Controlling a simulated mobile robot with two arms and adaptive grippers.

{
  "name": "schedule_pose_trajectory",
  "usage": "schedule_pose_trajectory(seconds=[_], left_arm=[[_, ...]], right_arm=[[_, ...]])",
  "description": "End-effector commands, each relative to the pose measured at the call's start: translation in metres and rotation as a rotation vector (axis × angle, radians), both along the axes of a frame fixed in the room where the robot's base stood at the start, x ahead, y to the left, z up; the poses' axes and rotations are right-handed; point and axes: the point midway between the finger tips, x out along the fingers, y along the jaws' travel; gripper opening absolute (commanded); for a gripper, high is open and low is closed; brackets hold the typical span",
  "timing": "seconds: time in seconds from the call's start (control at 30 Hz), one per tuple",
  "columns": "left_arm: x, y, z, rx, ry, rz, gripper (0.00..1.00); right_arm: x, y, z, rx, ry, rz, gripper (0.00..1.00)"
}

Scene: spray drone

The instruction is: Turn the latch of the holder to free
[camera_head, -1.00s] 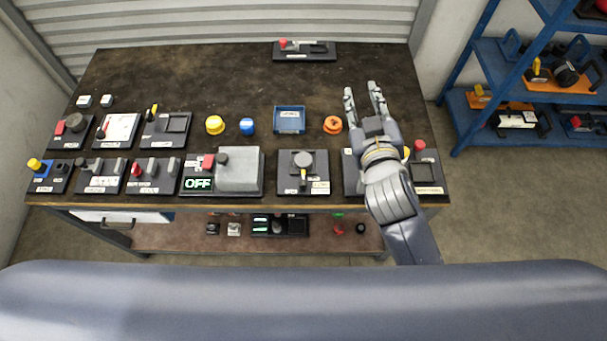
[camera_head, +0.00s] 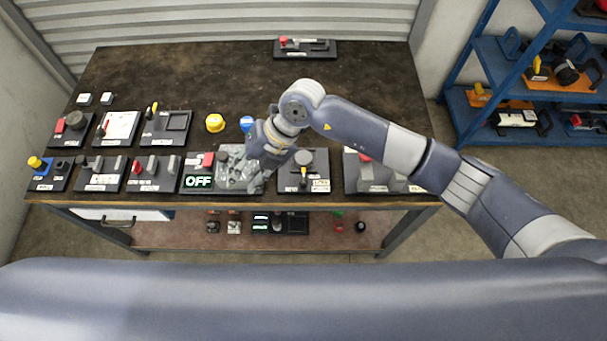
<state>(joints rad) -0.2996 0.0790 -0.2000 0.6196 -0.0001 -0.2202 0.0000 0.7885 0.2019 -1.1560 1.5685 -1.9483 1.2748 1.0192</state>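My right gripper (camera_head: 240,170) reaches in from the right, pointing down and left over the grey block of the panel with the OFF display (camera_head: 198,182). Its fingers overlap the block, and I cannot tell whether they touch it or are closed. A red part (camera_head: 208,159) shows beside the fingers. Just right of the gripper is a dark panel (camera_head: 318,166) with a round grey knob (camera_head: 304,157) and a small yellow-marked lever below it. I cannot tell for sure which fixture is the holder with the latch. My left gripper is not in view.
A yellow button (camera_head: 215,123) and a blue button (camera_head: 246,123) stand behind. A wide panel (camera_head: 400,178) lies at right. The table's back middle (camera_head: 200,75) is clear.

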Motion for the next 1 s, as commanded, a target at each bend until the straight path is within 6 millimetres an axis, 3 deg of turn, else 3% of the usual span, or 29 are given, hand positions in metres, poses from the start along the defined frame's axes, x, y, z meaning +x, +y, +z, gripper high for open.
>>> schedule_pose_trajectory(seconds=[0.03,0.1,0.2,0.3,0.47,0.8,1.0], left_arm=[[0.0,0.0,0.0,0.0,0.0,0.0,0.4],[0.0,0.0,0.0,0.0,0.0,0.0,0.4],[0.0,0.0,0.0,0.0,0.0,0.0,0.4],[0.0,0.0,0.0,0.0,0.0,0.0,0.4],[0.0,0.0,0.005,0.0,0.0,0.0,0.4],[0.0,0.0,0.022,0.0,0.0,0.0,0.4],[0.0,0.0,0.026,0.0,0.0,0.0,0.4]], right_arm=[[0.018,-0.027,-0.012,-0.139,-0.038,-0.007,0.3],[0.037,-0.063,-0.024,-0.304,-0.076,-0.026,0.3],[0.058,-0.101,-0.029,-0.472,-0.117,-0.058,0.3],[0.068,-0.122,-0.029,-0.56,-0.138,-0.082,0.3],[0.07,-0.128,-0.039,-0.59,-0.14,-0.089,0.3],[0.069,-0.127,-0.1,-0.585,-0.137,-0.086,0.3],[0.069,-0.127,-0.126,-0.583,-0.138,-0.086,0.3]])
